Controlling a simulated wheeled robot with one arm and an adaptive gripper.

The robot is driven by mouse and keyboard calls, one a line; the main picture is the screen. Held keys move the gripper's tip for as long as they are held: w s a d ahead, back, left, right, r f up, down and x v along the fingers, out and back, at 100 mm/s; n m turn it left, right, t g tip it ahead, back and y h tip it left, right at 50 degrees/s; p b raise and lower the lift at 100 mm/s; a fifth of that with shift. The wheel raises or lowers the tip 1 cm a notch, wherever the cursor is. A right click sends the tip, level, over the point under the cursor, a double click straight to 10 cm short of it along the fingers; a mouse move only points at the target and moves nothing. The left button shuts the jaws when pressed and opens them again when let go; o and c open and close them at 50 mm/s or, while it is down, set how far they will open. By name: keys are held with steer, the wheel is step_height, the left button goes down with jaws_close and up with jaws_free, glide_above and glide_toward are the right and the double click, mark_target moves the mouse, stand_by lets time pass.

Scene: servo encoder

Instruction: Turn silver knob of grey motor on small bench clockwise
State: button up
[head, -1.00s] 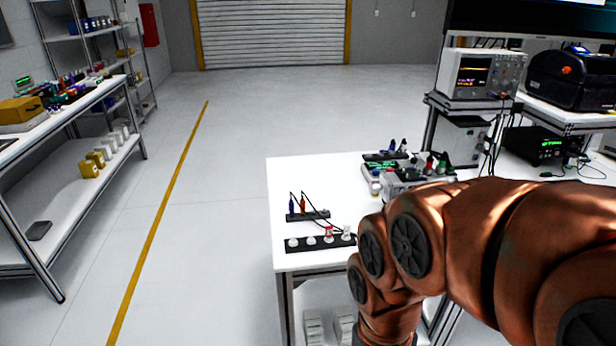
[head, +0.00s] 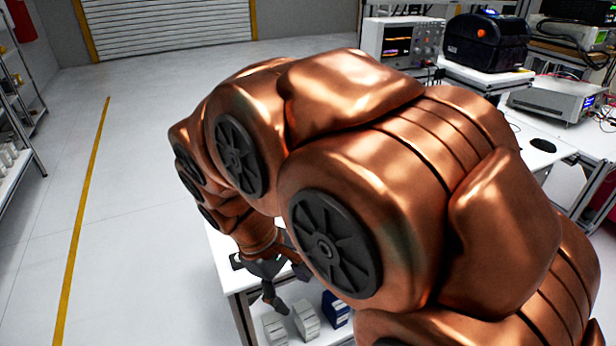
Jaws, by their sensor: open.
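The small white bench (head: 222,258) shows only in part in the head view, at its left edge and front corner. My copper arm covers most of its top. The grey motor and its silver knob are not visible. My gripper (head: 288,289) points down at the near edge of the bench, with its dark fingers apart. Nothing shows between the fingers. Its height above the bench top is hard to tell.
White boxes (head: 305,318) and a blue box (head: 336,308) stand on the bench's lower shelf. An oscilloscope (head: 403,42) and a black case (head: 486,42) stand at the back right. Open floor (head: 140,190) lies to the left.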

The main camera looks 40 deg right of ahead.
steer(key=w+d+f+n+g+h+p, duration=0.1)
steer(key=w+d+n+h, duration=0.45)
steer(key=w+d, duration=0.7)
steer(key=w+d+f+n+g+h, duration=0.15)
steer(key=w+d+n+h, duration=0.45)
steer(key=w+d, duration=0.7)
steer(key=shift+n+y, duration=0.65)
steer(key=shift+w+p+x, duration=0.2)
steer(key=shift+p+x, duration=0.7)
steer(key=shift+x, duration=1.75)
steer(key=shift+d, duration=0.1)
steer(key=shift+c, duration=0.3)
jaws_close()
steer(key=shift+f+m+b, duration=0.2)
steer(key=shift+m+b, duration=0.1)
steer(key=shift+b, duration=0.5)
